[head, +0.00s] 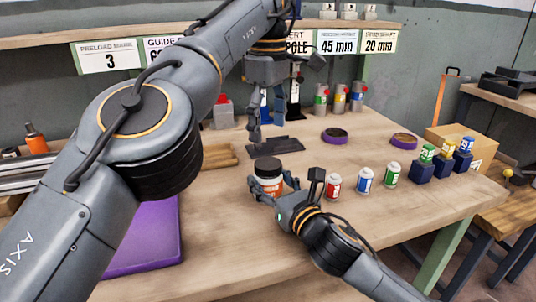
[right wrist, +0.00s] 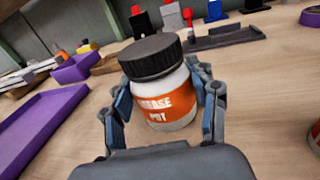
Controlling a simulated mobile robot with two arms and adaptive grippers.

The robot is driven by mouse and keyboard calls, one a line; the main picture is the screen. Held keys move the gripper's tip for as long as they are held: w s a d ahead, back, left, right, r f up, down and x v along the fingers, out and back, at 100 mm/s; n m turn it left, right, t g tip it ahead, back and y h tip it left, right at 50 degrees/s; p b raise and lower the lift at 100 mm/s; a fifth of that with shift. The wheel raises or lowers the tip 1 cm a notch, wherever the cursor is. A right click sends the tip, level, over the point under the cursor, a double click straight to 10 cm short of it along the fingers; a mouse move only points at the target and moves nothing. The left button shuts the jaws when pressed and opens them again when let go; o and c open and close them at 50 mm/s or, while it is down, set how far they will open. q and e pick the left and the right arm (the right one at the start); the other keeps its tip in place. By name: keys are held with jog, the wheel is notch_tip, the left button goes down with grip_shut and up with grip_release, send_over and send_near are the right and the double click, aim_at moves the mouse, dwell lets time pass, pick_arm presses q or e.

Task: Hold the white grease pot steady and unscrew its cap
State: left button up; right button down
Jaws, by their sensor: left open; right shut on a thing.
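The white grease pot (head: 268,186) has an orange label and a black cap (head: 267,167) seated on top. It stands upright on the workbench in the head view. My right gripper (head: 272,190) is shut on the pot's body, coming from the front right. In the right wrist view the fingers flank the pot (right wrist: 163,106) on both sides below the cap (right wrist: 150,57). My left gripper (head: 272,135) is open and empty, pointing down above and behind the pot, apart from the cap. Part of the pot's lower body is hidden by the right fingers.
Red, blue and green-labelled cans (head: 364,180) stand right of the pot. A dark flat fixture (head: 288,149) lies behind it. A purple tray (head: 140,235) is at front left. The bench's front middle is clear.

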aim_at(268, 163)
pick_arm(q)
jog(key=m, duration=0.6)
jog(key=shift+m, duration=0.4)
jog(key=m, duration=0.5)
jog(key=shift+m, duration=0.3)
jog(key=shift+w+f, duration=0.1)
jog(key=shift+f, duration=3.9)
